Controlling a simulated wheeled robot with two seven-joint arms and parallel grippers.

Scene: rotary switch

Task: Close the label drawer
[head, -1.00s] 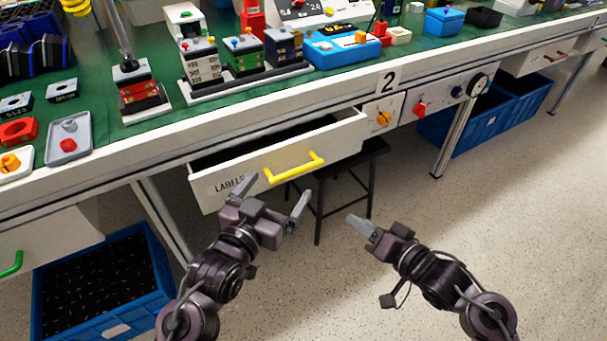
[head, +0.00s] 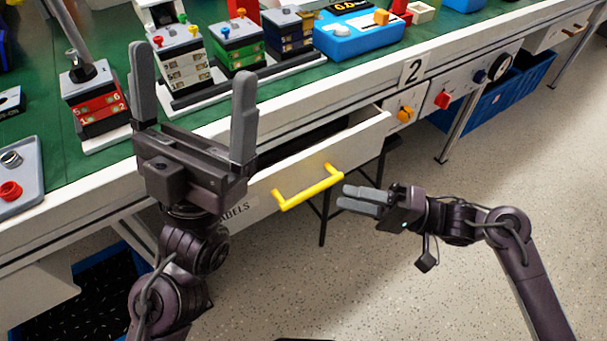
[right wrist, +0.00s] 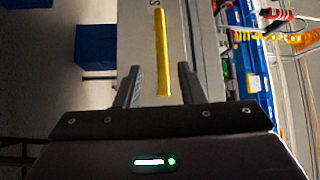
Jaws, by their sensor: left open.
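The label drawer (head: 358,146) hangs pulled out under the bench, with its inside partly visible. Its yellow bar handle (head: 312,190) is on the front; the lettering is partly hidden behind my left gripper. My right gripper (head: 346,197) is just right of the handle and appears apart from it. In the right wrist view, its fingers (right wrist: 160,84) are spread and empty, with the handle (right wrist: 161,50) lined up between them, beyond the tips. My left gripper (head: 193,72) is open and empty, raised in front of the bench edge, left of the handle.
The bench (head: 290,112) edge runs above the drawer and carries several coloured blocks and a blue device (head: 355,35). An orange knob (head: 404,114) and a red knob (head: 442,99) are right of the drawer. A dark stool (head: 324,225) stands beneath.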

